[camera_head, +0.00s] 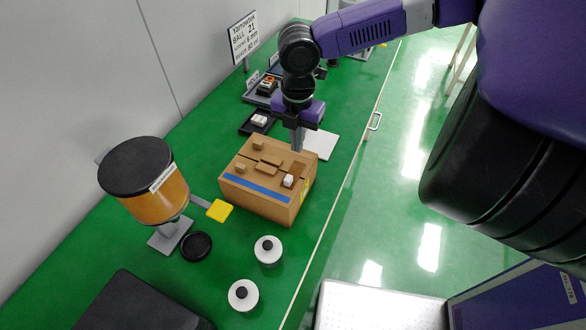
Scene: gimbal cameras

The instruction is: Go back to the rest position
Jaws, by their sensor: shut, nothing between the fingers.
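My gripper (297,138) points down just behind the cardboard-brown box (253,204) on the green table. Its fingers are together and hold nothing. The lower fingertips are close to the box's far top edge; I cannot tell whether they touch it. My purple and black arm reaches in from the upper right. The box has a blue stripe, several small brown blocks and a small white piece (288,181) on top.
An orange container with a black lid (135,167) stands on the left, beside a yellow pad (220,210). Dark trays (257,122), a white plate (320,146) and a sign (243,38) are farther back.

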